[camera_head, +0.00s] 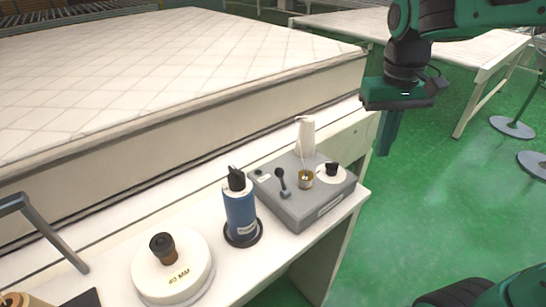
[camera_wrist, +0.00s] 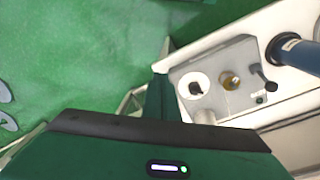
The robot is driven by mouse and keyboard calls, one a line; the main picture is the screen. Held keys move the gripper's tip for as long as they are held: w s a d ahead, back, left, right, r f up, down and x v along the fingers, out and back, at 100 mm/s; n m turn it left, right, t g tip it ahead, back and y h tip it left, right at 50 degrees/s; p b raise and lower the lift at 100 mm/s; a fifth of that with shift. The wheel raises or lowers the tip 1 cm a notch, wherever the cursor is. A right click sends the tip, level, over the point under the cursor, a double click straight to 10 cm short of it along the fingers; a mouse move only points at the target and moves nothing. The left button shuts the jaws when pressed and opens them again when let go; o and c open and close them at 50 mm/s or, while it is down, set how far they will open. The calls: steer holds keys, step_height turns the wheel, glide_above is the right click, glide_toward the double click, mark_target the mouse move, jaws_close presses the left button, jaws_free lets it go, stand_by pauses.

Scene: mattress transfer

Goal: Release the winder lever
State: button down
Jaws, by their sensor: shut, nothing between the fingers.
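The grey winder box (camera_head: 303,195) sits at the right end of the white work table. Its lever (camera_head: 284,184), with a dark ball knob, stands on the left part of the box top. Beside it are a brass bobbin (camera_head: 305,179) and a white disc with a black knob (camera_head: 331,169). In the wrist view the lever (camera_wrist: 261,76) is at the right, past the bobbin (camera_wrist: 230,80). My gripper (camera_head: 383,151) is shut and empty, pointing down to the right of the box, apart from it. Its fingers (camera_wrist: 159,82) also show in the wrist view.
A blue spool (camera_head: 240,214) stands left of the winder box. A white disc marked 40 MM (camera_head: 172,272) lies farther left. A white cone (camera_head: 305,136) stands behind the box. A large quilted mattress (camera_head: 150,75) lies behind the table. Green floor (camera_head: 420,200) is open at right.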

steer(key=w+a+r+n, duration=0.1)
steer(key=w+a+n, duration=0.15)
steer(key=a, duration=0.35)
steer(key=w+a+r+n, duration=0.1)
steer(key=w+a, duration=0.2)
steer(key=a, duration=0.4)
steer(key=r+n, duration=0.2)
glide_above(282, 179)
steer(key=w+a, duration=0.4)
steer(key=w, duration=0.2)
steer(key=shift+w+d+y, duration=0.1)
steer(key=shift+d+y, duration=0.1)
steer(key=shift+y, duration=0.1)
steer(key=shift+f, duration=0.15)
steer(key=f, duration=0.9)
steer(key=shift+w+d+f, duration=0.1)
steer(key=shift+w+d, duration=0.05)
steer(key=shift+w, duration=0.15)
steer(key=shift+s+d+f, duration=0.1)
steer(key=shift+s+f, duration=0.05)
steer(key=shift+f, duration=0.15)
steer(key=shift+s+d+r, duration=0.2)
steer(key=shift+s, duration=0.3)
steer(key=shift+s+d+r, duration=0.15)
steer(key=shift+s+d, duration=0.1)
steer(key=shift+s, duration=0.3)
steer(key=shift+s+d+r, duration=0.2)
steer(key=shift+s, duration=0.3)
